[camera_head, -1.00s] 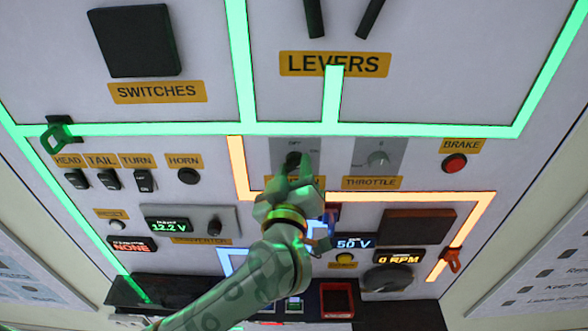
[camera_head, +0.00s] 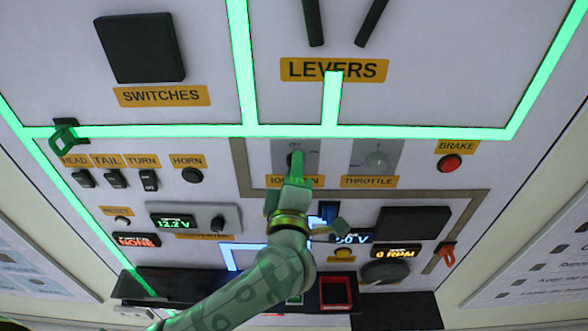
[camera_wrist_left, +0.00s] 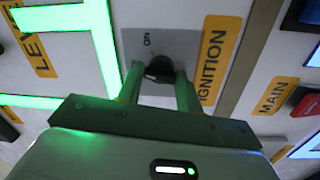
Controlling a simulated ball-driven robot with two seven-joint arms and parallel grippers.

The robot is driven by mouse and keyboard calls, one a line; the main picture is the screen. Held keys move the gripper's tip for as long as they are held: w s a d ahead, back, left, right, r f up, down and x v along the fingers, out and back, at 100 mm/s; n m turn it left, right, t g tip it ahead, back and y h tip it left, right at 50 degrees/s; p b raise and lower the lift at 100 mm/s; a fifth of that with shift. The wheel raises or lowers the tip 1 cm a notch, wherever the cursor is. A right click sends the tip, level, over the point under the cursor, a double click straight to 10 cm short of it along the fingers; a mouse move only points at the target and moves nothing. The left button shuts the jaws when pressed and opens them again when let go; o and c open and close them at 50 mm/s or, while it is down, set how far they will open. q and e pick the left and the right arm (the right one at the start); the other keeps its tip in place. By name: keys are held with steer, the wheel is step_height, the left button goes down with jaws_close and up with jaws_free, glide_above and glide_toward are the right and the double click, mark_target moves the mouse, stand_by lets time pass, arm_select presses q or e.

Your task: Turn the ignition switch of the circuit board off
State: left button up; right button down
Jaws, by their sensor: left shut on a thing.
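The ignition switch is a black rotary knob on a grey plate (camera_head: 309,152) in the middle of the board, above a yellow IGNITION label. In the wrist view the knob (camera_wrist_left: 158,70) sits between my left gripper's two fingers (camera_wrist_left: 159,84), with an ON mark beside it. In the head view my left gripper (camera_head: 296,162) reaches up to the plate from below, shut on the knob and largely hiding it. The knob's exact pointing is hard to read. My right gripper is not in view.
Small toggle switches and the horn button (camera_head: 192,175) are to the left. Two dark levers (camera_head: 371,23) stand above. The strip around the ignition area (camera_head: 420,194) is unlit grey.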

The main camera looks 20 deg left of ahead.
arm_select(q)
steer(key=shift+f+n, duration=0.3)
steer(key=shift+n, duration=0.9)
steer(key=o, duration=0.9)
steer(key=shift+w+d, duration=0.1)
